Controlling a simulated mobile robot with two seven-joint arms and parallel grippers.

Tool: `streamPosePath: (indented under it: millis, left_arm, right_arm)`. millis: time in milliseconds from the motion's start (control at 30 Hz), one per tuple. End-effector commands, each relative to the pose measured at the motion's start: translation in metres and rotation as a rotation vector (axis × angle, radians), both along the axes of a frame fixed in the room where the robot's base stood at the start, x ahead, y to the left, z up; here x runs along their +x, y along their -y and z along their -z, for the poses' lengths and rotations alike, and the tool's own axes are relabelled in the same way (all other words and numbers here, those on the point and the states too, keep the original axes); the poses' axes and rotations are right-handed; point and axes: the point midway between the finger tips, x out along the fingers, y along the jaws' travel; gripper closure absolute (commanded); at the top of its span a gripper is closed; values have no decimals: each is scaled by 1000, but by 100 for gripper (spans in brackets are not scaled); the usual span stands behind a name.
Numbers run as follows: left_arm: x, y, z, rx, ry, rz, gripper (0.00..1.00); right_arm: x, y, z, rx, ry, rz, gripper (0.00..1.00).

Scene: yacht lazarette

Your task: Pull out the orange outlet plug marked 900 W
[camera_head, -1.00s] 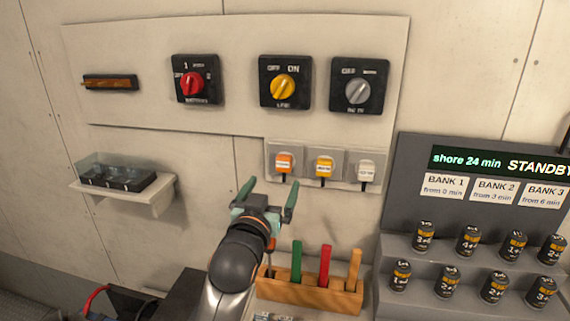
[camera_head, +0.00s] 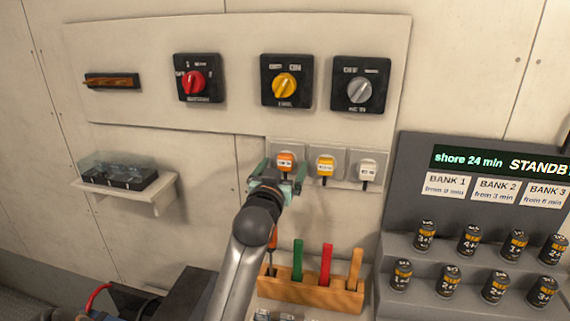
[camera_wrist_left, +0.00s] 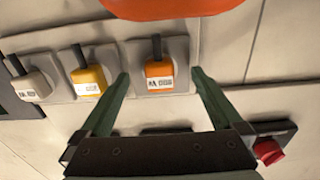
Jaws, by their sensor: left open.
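The orange plug (camera_head: 286,160) sits in the leftmost of the three outlets on the wall panel. Its white label is too small to read. In the left wrist view the orange plug (camera_wrist_left: 158,72) lies between and beyond my fingertips. My left gripper (camera_head: 279,172) is open in front of this plug, with one green finger on each side; it also shows in the left wrist view (camera_wrist_left: 160,78). I cannot tell whether the fingers touch the plug. My right gripper is not in view.
A yellow plug (camera_head: 325,166) and a white plug (camera_head: 367,170) sit to the right in adjacent outlets. Rotary switches, including a yellow one (camera_head: 285,86), are above. A wooden rack (camera_head: 310,291) with colored handles is below. A small shelf (camera_head: 165,195) is at left.

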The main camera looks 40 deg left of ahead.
Motion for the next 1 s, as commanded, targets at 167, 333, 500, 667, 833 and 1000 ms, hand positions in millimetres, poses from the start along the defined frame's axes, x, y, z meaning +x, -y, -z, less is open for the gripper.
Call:
streamPosePath:
  millis: [167,333,500,667,833,1000]
  left_arm:
    - [4,-2,0,0,1,0,0]
    - [4,-2,0,0,1,0,0]
    - [4,-2,0,0,1,0,0]
    - [4,-2,0,0,0,0,0]
    - [4,-2,0,0,-1,0,0]
    - [4,-2,0,0,-1,0,0]
  right_arm:
    - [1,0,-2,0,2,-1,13]
    - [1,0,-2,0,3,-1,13]
    - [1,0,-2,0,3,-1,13]
    - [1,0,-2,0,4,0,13]
    - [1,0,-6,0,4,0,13]
    - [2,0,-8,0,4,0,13]
